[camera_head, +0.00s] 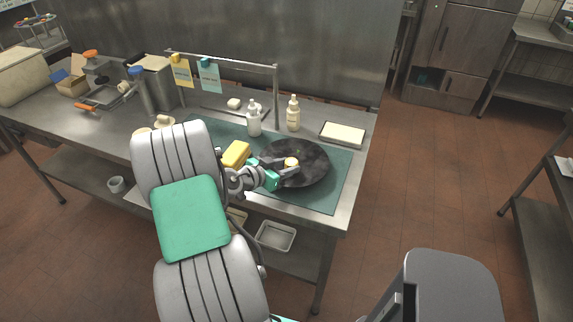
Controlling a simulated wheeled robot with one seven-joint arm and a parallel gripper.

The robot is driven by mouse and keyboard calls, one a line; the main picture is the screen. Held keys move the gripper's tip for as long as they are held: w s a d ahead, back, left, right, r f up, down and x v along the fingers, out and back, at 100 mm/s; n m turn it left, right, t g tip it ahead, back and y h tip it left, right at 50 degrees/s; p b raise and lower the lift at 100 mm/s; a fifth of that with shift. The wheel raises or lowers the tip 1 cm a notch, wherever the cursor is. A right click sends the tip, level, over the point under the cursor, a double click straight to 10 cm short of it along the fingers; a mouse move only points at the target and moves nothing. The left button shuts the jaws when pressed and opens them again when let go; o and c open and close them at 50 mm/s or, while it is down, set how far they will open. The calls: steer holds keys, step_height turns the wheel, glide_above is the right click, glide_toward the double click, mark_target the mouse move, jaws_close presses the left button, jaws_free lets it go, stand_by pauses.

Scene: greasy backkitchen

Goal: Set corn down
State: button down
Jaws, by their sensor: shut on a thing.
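My gripper (287,168) reaches over the dark round pan or plate (317,166) on the green mat. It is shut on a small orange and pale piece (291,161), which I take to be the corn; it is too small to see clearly. The piece shows over the dark round surface, and I cannot tell whether it touches it. The fingers partly hide it.
The green mat (335,193) lies on a steel table. A yellow block (236,155) is close beside my wrist. Two bottles, one white (254,118) and one cream (293,113), stand behind. A shallow pale tray (342,133) is at the back right.

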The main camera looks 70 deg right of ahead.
steer(key=shift+f, duration=0.1)
steer(key=c, duration=0.9)
jaws_free()
